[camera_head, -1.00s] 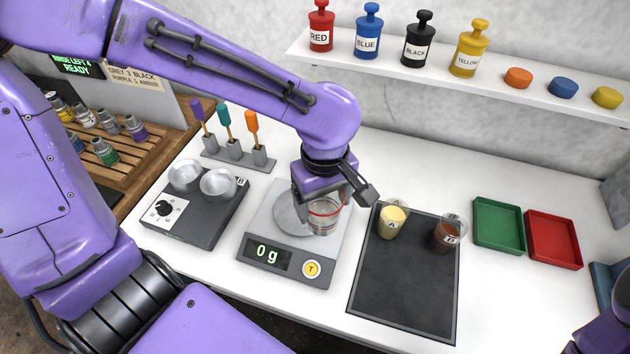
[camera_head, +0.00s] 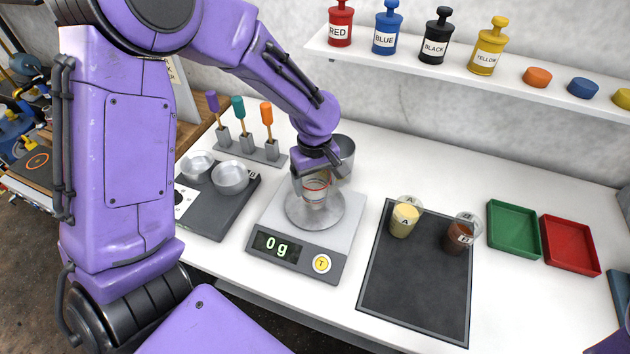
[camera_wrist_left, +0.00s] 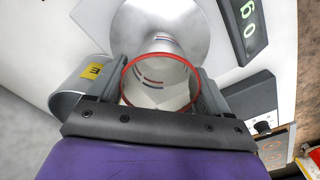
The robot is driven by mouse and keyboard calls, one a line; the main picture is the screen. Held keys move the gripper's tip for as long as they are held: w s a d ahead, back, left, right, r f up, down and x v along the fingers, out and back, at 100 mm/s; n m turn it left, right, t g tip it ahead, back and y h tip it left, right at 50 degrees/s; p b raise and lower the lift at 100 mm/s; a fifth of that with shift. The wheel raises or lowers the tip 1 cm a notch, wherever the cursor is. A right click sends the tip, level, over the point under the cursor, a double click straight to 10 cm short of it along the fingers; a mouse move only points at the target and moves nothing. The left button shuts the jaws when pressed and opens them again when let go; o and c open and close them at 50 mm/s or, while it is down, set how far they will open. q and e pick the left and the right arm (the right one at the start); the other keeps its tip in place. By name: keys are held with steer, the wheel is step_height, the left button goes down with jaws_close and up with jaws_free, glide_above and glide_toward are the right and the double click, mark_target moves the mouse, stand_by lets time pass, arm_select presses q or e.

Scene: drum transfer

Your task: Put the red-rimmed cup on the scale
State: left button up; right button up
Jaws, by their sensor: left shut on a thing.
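The clear red-rimmed cup (camera_head: 316,193) is held by my left gripper (camera_head: 314,180) over the pan (camera_head: 331,217) of the scale (camera_head: 337,244). In the left wrist view, the two fingers of the gripper (camera_wrist_left: 158,98) are shut on either side of the cup (camera_wrist_left: 158,72), just below its red rim. The round metal pan (camera_wrist_left: 190,22) lies beneath it. The scale display reads 0 g. I cannot tell whether there is a small gap between cup and pan. My right gripper is not in view.
A grey metal container (camera_head: 345,154) stands close behind the gripper. Left of the scale is a dark device with two metal bowls (camera_head: 231,178), and behind it a tool rack (camera_head: 246,149). A dark mat (camera_head: 412,282) with cups A and B lies to the right.

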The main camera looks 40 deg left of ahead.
arm_select(q)
steer(key=shift+w+f, duration=0.2)
steer(key=shift+f, duration=0.35)
steer(key=shift+s, duration=0.25)
steer(key=o, duration=0.9)
steer(key=shift+o, duration=0.2)
steer(key=shift+w+f, duration=0.1)
steer(key=shift+w, duration=0.05)
step_height(320, 180, up, 12)
steer(key=shift+r+b, duration=0.2)
steer(key=shift+b, duration=0.1)
